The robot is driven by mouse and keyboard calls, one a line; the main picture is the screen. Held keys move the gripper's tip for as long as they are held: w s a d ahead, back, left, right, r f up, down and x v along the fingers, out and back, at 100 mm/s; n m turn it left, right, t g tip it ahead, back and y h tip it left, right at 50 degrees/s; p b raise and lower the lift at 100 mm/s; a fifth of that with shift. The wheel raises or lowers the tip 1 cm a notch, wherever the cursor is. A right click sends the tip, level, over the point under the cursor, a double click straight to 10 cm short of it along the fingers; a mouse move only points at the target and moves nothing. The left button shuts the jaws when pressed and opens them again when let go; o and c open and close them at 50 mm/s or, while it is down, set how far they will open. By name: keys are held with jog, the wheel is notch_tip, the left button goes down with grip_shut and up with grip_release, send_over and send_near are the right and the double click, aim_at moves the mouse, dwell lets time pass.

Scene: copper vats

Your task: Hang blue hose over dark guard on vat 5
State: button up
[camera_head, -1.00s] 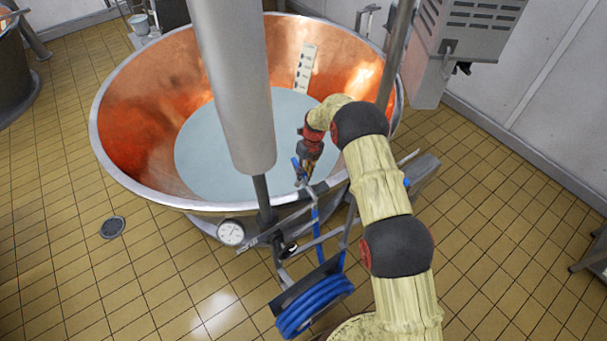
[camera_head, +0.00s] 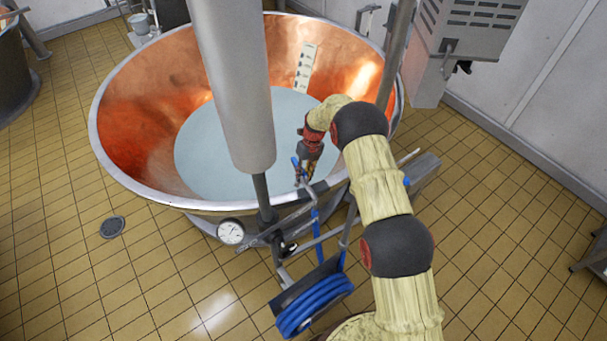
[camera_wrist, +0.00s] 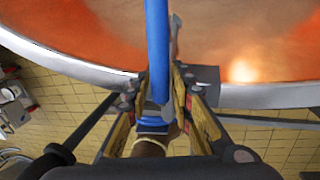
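The blue hose (camera_head: 316,306) hangs in a coil below the front of the copper vat, against a dark plate (camera_head: 284,297) that looks like the dark guard. A length of hose rises from the coil toward the vat rim. My gripper (camera_head: 303,176) is at the vat's front rim, pointing down. In the wrist view, the hose (camera_wrist: 157,45) runs between the two fingers, which look closed around it beside a thin grey metal pipe (camera_wrist: 174,32). My arm and fingers hide part of the hose's grip point.
The vat's rim (camera_head: 150,190) curves just below my gripper. Metal bars (camera_head: 322,238) cross near the hose.

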jog(key=shift+o, duration=1.4)
jog(key=shift+r, duration=0.1)
notch_tip(320, 180, up, 12)
jog(key=w+d, duration=0.1)
jog(key=d, duration=0.1)
jog(key=shift+f, duration=0.2)
